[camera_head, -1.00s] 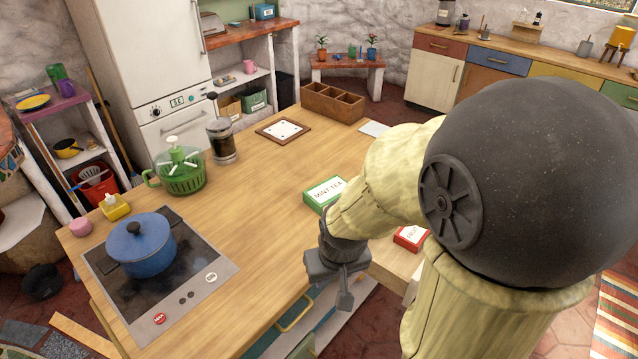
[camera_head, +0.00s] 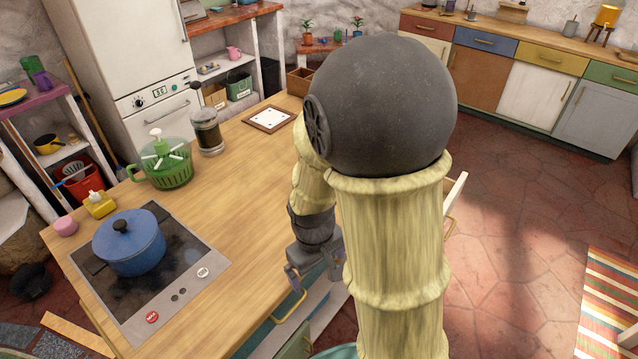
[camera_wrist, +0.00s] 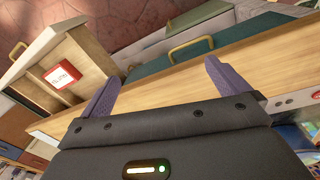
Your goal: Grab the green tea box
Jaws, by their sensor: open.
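The green tea box is not visible in either current view; in the head view my arm covers the part of the counter where it lay earlier. My gripper (camera_head: 313,267) is low at the counter's front edge, partly behind my arm. In the wrist view my gripper (camera_wrist: 160,78) has its two purple fingers spread wide apart, with nothing between them. A red box (camera_wrist: 62,75) with a white label lies in an open wooden drawer (camera_wrist: 90,50) left of the fingers.
The wooden counter (camera_head: 235,195) holds a blue pot (camera_head: 130,248) on a hob, a green processor (camera_head: 163,168), a glass press (camera_head: 207,135) and a white tile board (camera_head: 270,119). Cabinet handles (camera_wrist: 190,46) stick out below the counter edge. Open floor lies to the right.

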